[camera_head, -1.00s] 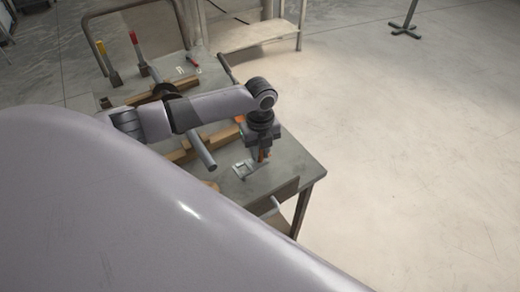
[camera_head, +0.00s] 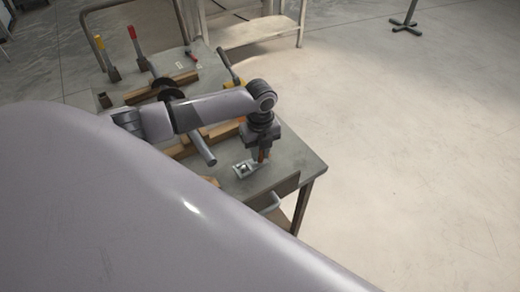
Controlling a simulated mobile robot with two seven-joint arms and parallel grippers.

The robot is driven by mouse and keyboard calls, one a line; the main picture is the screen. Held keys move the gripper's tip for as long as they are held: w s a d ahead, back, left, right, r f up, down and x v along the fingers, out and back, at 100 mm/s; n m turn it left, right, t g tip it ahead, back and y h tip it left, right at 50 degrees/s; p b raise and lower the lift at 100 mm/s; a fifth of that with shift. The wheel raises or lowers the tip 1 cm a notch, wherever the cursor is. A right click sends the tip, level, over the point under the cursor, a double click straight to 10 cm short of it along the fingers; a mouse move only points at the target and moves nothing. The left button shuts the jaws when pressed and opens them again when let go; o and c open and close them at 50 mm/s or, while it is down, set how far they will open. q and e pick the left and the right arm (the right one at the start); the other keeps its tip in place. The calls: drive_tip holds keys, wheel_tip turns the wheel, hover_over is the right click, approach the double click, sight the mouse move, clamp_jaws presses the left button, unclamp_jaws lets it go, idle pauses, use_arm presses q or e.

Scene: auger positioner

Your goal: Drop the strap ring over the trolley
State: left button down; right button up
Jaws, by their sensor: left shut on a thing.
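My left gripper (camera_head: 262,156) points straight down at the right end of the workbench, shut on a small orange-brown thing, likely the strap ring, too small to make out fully. A small grey metal piece (camera_head: 243,169), perhaps the trolley, lies on the bench top just left of and below the fingertips. I cannot tell whether the held thing touches it. My right gripper is not in view.
The bench (camera_head: 302,160) carries a grey shaft (camera_head: 201,150) with a dark disc (camera_head: 170,94), wooden blocks (camera_head: 183,78), a red-handled lever (camera_head: 134,42) and a yellow-handled one (camera_head: 100,50). A pale shelf (camera_head: 252,33) stands behind.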

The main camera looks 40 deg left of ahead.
use_arm(q)
drive_tip(key=shift+f+b, duration=0.7)
drive_tip(key=shift+f, duration=0.5)
drive_tip(key=c, duration=0.9)
unclamp_jaws()
drive_tip(key=shift+r, duration=0.1)
wheel_tip(320, 180, up, 7)
drive_tip(key=shift+r, duration=0.1)
drive_tip(key=shift+d, duration=0.1)
